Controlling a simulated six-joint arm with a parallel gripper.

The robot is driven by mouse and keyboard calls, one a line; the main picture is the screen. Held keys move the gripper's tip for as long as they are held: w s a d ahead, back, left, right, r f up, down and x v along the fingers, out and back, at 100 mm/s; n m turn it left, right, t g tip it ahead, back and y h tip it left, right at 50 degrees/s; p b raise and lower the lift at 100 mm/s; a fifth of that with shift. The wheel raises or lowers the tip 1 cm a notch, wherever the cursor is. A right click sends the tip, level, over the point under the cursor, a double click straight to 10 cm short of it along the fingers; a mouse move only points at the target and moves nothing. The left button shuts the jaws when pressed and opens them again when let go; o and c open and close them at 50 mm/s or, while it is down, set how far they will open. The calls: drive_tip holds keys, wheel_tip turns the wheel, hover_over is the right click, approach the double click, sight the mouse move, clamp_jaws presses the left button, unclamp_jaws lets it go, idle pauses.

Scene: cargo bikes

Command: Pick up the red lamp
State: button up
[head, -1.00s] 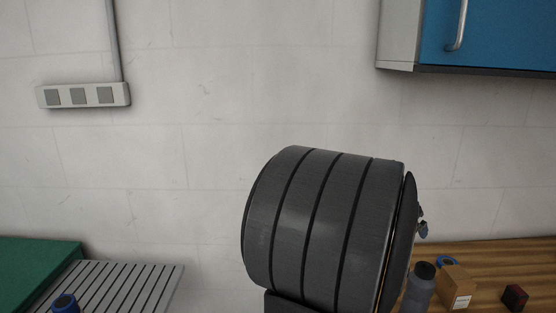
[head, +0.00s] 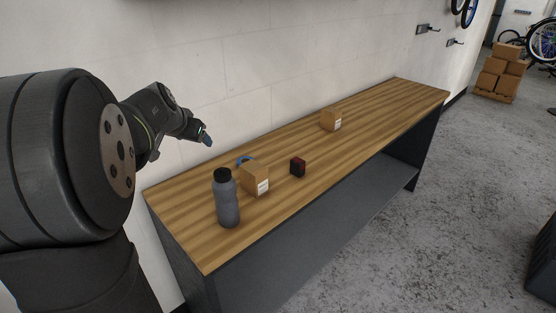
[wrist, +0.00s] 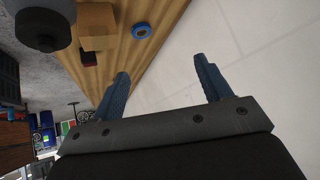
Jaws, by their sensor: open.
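The red lamp (head: 297,167) is a small dark block with a red face. It stands on the wooden workbench, right of a cardboard box, near the front edge. In the wrist view the lamp (wrist: 89,59) shows at upper left, partly hidden by the box. My gripper (head: 207,137) hangs in the air behind the bench's left end, up and left of the lamp and apart from it. In the wrist view its two blue fingers (wrist: 160,82) are spread with nothing between them.
On the wooden bench (head: 385,113) stand a grey bottle (head: 228,203), a cardboard box (head: 255,179), a blue tape roll (head: 245,160) behind it, and another box (head: 330,119) farther right. The wall (head: 290,60) runs behind the bench. Bench space right of the lamp is clear.

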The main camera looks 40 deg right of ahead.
drive_tip(key=s+d+f+m+g, duration=0.2)
drive_tip(key=d+m+g, duration=0.1)
drive_tip(key=d, duration=0.9)
drive_tip(key=m+g+y, duration=0.2)
drive_tip(key=m, duration=0.1)
approach(296, 161)
drive_tip(key=x, duration=0.6)
drive_tip(key=shift+s+a+f, duration=0.2)
drive_tip(key=shift+s+f, duration=0.05)
drive_tip(key=shift+s, duration=0.15)
drive_tip(key=shift+w+d+x, duration=0.1)
drive_tip(key=shift+w+x, duration=0.1)
drive_tip(key=shift+x, duration=1.4)
drive_tip(key=shift+w+d+x, duration=0.15)
drive_tip(key=shift+x, duration=1.45)
drive_tip(key=shift+r, duration=0.1)
drive_tip(key=shift+c, duration=0.2)
drive_tip(key=c, duration=1)
